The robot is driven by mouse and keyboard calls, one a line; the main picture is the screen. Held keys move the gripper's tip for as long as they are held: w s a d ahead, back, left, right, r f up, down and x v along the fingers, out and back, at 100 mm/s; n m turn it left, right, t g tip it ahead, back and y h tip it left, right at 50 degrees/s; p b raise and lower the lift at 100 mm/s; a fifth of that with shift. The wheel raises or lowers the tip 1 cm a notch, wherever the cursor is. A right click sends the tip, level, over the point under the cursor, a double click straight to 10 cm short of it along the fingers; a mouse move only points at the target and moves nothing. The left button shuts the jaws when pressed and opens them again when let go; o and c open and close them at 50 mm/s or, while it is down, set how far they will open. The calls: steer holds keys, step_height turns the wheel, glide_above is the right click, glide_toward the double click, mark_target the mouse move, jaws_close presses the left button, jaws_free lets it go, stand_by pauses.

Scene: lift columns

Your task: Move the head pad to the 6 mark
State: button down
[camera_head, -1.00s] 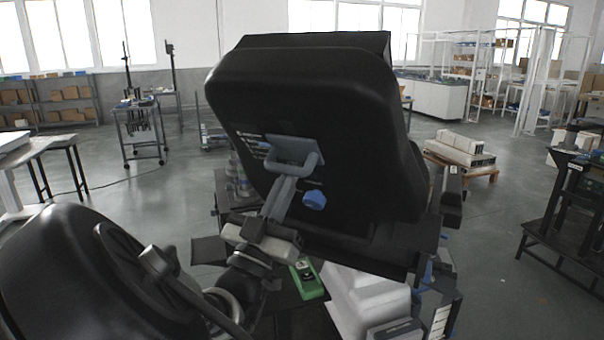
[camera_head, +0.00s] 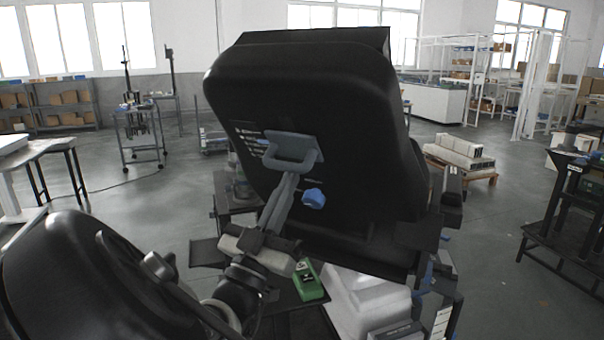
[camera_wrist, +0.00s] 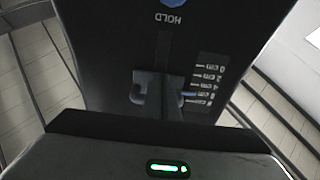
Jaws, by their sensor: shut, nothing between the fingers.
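The head pad (camera_head: 300,95) is a large black tilted block in the middle of the head view. A grey U-shaped handle (camera_head: 300,164) and a blue knob (camera_head: 313,198) are on its near face. In the wrist view, a printed scale (camera_wrist: 209,80) lies to the right of the grey handle, upside down. A small blue pointer (camera_wrist: 188,94) sits beside its lower lines; I cannot tell the exact mark. My gripper (camera_head: 288,177) is shut and empty, its grey fingers reaching up to the handle's lower side. I cannot tell whether they touch it.
A black rounded body part, mine, fills the lower left. A green box (camera_head: 308,282) and a white block (camera_head: 365,300) lie below the pad. Black stands and a bench are at the right. Open grey floor lies left and right of the pad.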

steer(key=b+v, duration=0.2)
steer(key=v, duration=0.5)
stand_by(0.4)
steer(key=shift+f, duration=0.1)
stand_by(0.5)
steer(key=w+d+f+n+g+y, duration=0.1)
steer(key=w+d+f+g+y, duration=0.6)
steer(key=w+f+y, duration=0.4)
steer(key=s+d+r+n+g+y, duration=0.15)
steer(key=s+d+g, duration=0.35)
steer(key=s, duration=1)
steer(key=s+d+n+g, duration=0.3)
steer(key=s+d+g, duration=0.25)
steer(key=s, duration=0.85)
step_height(320, 180, up, 21)
steer(key=p, duration=2.1)
steer(key=shift+t, duration=0.45)
